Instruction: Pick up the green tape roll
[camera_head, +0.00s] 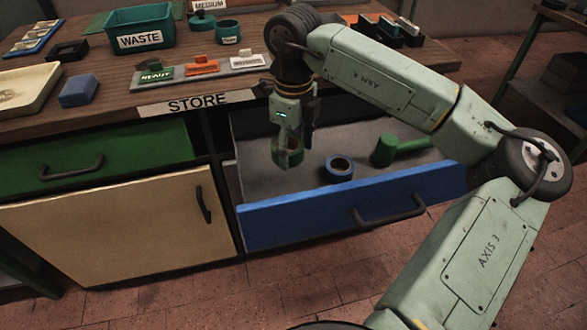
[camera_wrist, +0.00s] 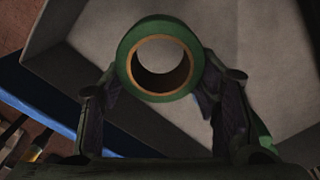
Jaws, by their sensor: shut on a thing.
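The green tape roll (camera_head: 288,154) is held between the fingers of my gripper (camera_head: 290,140) over the open blue drawer. In the wrist view the green tape roll (camera_wrist: 126,62) shows as a ring with a brown core, and my gripper (camera_wrist: 160,85) has a finger on each side of it. The drawer's grey floor shows through the roll's hole. Whether the roll is clear of the drawer floor is hard to tell.
The open drawer (camera_head: 350,207) also holds a blue tape roll (camera_head: 339,168) and a green mallet-like tool (camera_head: 386,151). The bench top above carries a WASTE bin (camera_head: 140,28), a blue block (camera_head: 78,92) and a labelled strip (camera_head: 208,72). A closed green drawer (camera_head: 110,152) is at left.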

